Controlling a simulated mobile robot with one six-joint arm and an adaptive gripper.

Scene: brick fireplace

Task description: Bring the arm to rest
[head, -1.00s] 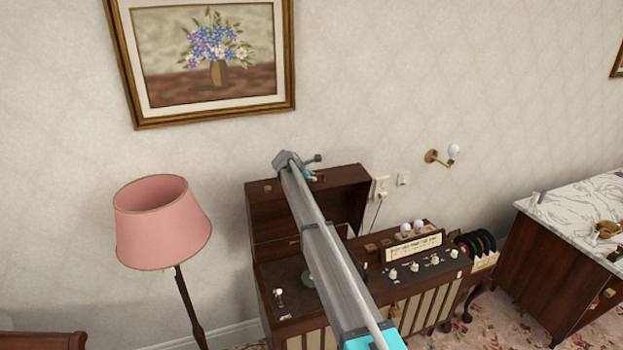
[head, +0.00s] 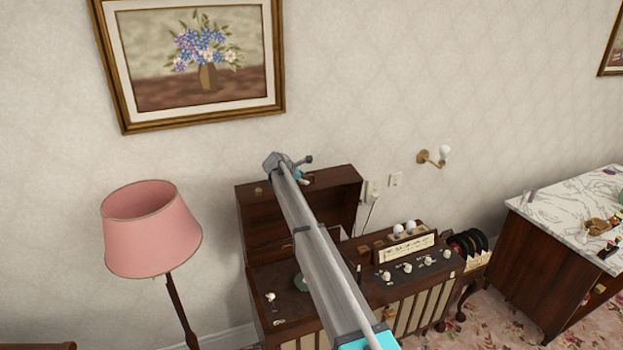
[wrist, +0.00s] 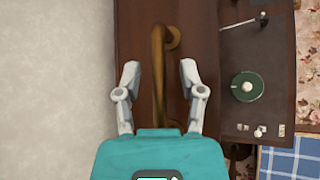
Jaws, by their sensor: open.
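My gripper (wrist: 157,80) is open in the wrist view, its two pale fingers apart. A curved brass handle (wrist: 158,75) shows between the fingers, on brown wood; nothing is seen gripped, and I cannot tell how far below the fingers it lies. In the head view my arm reaches up and away over the wooden record player cabinet (head: 265,208), with its end near the top of the raised lid. The fingers themselves are hard to make out there. The turntable deck also shows in the wrist view (wrist: 283,62), with a green disc (wrist: 247,87).
A pink floor lamp (head: 152,235) stands left of the cabinet. A framed flower picture (head: 190,60) hangs above. A wall sconce (head: 432,158) and a marble-topped cabinet (head: 570,205) with small items are at the right. Black records (head: 468,243) stand in a rack.

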